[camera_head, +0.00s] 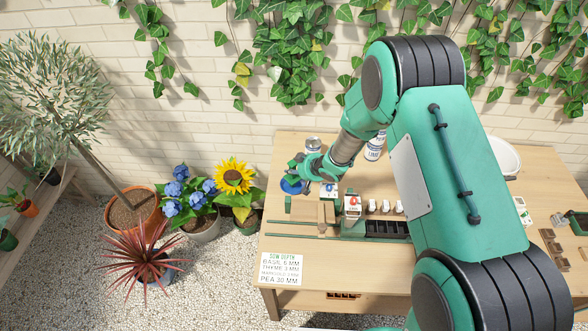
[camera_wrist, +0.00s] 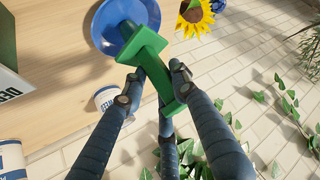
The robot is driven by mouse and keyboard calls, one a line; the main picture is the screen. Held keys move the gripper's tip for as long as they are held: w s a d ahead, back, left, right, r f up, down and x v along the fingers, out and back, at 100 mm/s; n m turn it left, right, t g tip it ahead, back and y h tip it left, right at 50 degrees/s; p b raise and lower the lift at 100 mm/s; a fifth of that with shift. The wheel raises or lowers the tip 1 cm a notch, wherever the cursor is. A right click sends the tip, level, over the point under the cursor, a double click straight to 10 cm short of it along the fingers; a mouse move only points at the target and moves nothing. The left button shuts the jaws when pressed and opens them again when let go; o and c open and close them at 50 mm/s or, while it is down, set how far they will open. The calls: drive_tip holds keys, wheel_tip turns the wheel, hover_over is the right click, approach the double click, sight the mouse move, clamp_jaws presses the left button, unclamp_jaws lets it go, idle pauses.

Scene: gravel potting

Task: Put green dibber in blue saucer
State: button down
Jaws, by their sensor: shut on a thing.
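The green dibber (camera_wrist: 152,68) is held between the fingers of my gripper (camera_wrist: 158,82) in the wrist view. In the head view the blue saucer (camera_head: 291,186) lies near the left end of the wooden table, partly behind my gripper (camera_head: 308,172). My gripper is over the saucer's right side there. The dibber is not clear in the head view.
The wooden table (camera_head: 285,243) holds small packets and a dark tray (camera_head: 385,229) right of the saucer. White cans (camera_head: 374,151) stand behind. A sow depth card (camera_head: 281,269) lies at the front left. Potted flowers stand left of the table.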

drive_tip(key=shift+f, duration=0.15)
drive_tip(key=c, duration=1.3)
unclamp_jaws()
drive_tip(key=shift+r, duration=0.25)
drive_tip(key=p+v, duration=0.1)
drive_tip(key=v, duration=1.1)
